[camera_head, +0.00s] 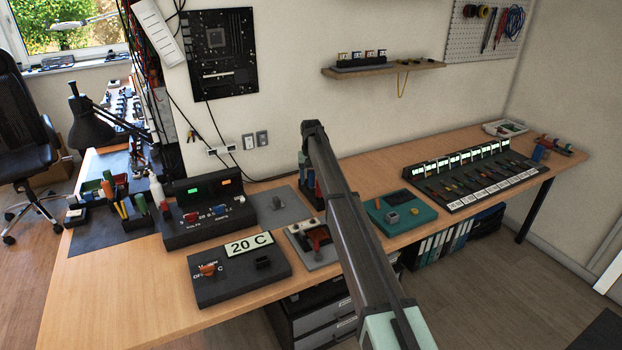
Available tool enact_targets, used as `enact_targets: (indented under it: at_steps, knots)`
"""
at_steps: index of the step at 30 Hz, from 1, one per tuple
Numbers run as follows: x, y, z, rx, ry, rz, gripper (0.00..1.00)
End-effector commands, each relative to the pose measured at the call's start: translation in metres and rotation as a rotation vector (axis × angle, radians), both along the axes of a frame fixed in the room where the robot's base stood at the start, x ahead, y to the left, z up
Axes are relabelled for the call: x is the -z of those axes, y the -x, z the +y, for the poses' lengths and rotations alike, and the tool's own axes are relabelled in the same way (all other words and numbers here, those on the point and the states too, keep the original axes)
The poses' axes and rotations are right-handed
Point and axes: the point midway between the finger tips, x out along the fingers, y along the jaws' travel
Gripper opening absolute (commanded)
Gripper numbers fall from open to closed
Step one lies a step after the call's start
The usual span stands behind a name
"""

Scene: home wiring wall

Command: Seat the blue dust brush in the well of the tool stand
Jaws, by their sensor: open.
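I cannot single out the blue dust brush for certain. Small blue and red pieces (310,181) show at a dark upright holder behind my arm, mid-bench, and the arm covers part of them. A blue piece (539,153) also stands at the bench's far right end, beside a small rack with red pieces (556,144). Which holder is the tool stand, and its well, I cannot tell. My arm rises from the bottom right to a bend above the middle of the bench. My gripper does not show; the arm seems to hide it.
The front left bench is clear.

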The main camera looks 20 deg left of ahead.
Motion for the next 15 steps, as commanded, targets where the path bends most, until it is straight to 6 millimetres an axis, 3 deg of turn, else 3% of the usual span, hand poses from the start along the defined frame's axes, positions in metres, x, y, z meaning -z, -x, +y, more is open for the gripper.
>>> enact_targets:
  at_steps: [8,15]
  knots:
    - [-0.032,0.0,0.0,0.0,-0.001,-0.002,0.6]
    - [-0.08,-0.001,0.001,0.0,-0.001,-0.002,0.6]
